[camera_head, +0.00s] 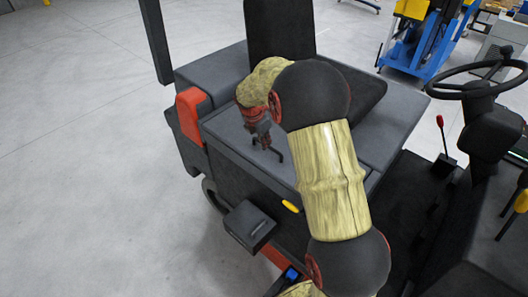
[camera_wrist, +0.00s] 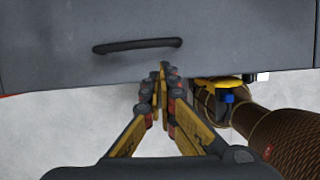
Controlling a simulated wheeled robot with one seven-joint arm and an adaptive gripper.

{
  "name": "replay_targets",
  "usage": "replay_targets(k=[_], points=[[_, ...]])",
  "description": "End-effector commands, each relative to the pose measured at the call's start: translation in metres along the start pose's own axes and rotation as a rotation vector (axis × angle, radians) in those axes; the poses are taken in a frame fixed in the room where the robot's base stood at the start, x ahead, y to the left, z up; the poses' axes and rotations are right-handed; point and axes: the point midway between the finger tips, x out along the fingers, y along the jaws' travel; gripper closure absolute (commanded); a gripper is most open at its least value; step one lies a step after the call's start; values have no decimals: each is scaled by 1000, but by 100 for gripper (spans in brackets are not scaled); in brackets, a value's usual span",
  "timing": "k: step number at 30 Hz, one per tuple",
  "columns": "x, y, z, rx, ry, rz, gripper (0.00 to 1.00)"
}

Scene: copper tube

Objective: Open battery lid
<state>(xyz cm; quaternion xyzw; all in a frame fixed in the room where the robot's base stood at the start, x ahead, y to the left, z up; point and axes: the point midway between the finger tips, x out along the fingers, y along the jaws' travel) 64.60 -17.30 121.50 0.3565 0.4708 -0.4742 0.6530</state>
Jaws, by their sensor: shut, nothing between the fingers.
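The battery lid (camera_head: 223,124) is the dark grey top panel under the seat of a vehicle, and it lies flat and closed. In the wrist view the lid (camera_wrist: 240,38) fills the upper part, with a black bar handle (camera_wrist: 138,45) near its edge. My gripper (camera_wrist: 166,70) is shut and empty, its fingertips just below the handle's right end in the picture and apart from it. In the head view my gripper (camera_head: 267,145) is over the lid's near side. My arm hides part of the lid and seat base there.
The black seat back (camera_head: 280,28) rises behind the lid. A steering wheel (camera_head: 482,80) stands at the right. A black box (camera_head: 249,226) and a yellow piece (camera_head: 290,206) are on the vehicle's near side. The floor at the left is clear.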

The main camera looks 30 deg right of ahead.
Motion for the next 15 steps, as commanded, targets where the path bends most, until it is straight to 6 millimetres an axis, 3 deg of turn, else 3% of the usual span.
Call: replay_targets(k=[7,15], points=[[13,0,0,-50,1,-1,100],[60,-1,0,-47,2,-2,100]])
